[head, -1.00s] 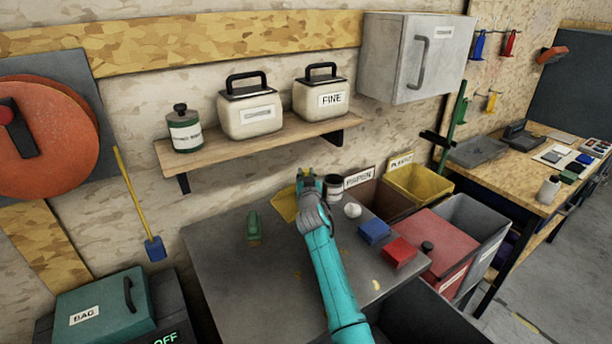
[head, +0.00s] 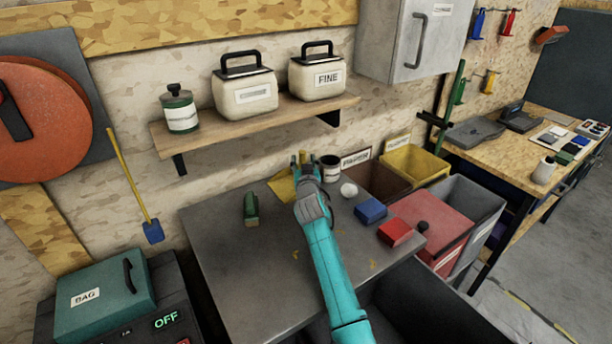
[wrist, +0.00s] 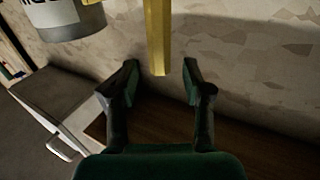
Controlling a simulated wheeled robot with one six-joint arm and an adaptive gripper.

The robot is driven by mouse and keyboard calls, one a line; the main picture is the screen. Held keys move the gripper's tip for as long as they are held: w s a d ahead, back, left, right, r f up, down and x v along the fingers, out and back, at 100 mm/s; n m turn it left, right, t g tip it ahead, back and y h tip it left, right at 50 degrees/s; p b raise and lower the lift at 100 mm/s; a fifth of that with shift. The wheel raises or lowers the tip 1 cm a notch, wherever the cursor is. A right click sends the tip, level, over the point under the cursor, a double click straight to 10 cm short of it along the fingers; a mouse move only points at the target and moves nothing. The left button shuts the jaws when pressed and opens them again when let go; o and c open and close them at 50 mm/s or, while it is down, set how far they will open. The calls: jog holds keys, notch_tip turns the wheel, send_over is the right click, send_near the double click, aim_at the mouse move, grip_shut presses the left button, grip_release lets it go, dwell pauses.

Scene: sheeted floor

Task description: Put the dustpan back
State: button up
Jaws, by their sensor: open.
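The dustpan is yellow. Its pan (head: 283,187) shows on the grey table, close to the wall and to the left of my gripper (head: 305,160). My gripper partly hides it in the head view. In the wrist view a yellow bar, which looks like the dustpan's handle (wrist: 158,35), points at the gap between the open fingers (wrist: 160,72). The handle's end is level with or just beyond the fingertips, with space on both sides. I see no contact with it.
A dark-grey tin (head: 330,168) stands close right of my gripper. A white ball (head: 349,190), blue block (head: 370,210), red block (head: 395,232) and green object (head: 251,209) are on the table (head: 225,260). A shelf (head: 250,122) overhangs behind. A blue-headed, yellow-handled tool (head: 153,231) hangs left.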

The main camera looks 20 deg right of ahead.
jog(key=s+a, duration=0.1)
jog(key=s, duration=0.7)
jog(key=shift+s+a, duration=0.15)
jog(key=shift+s, duration=0.1)
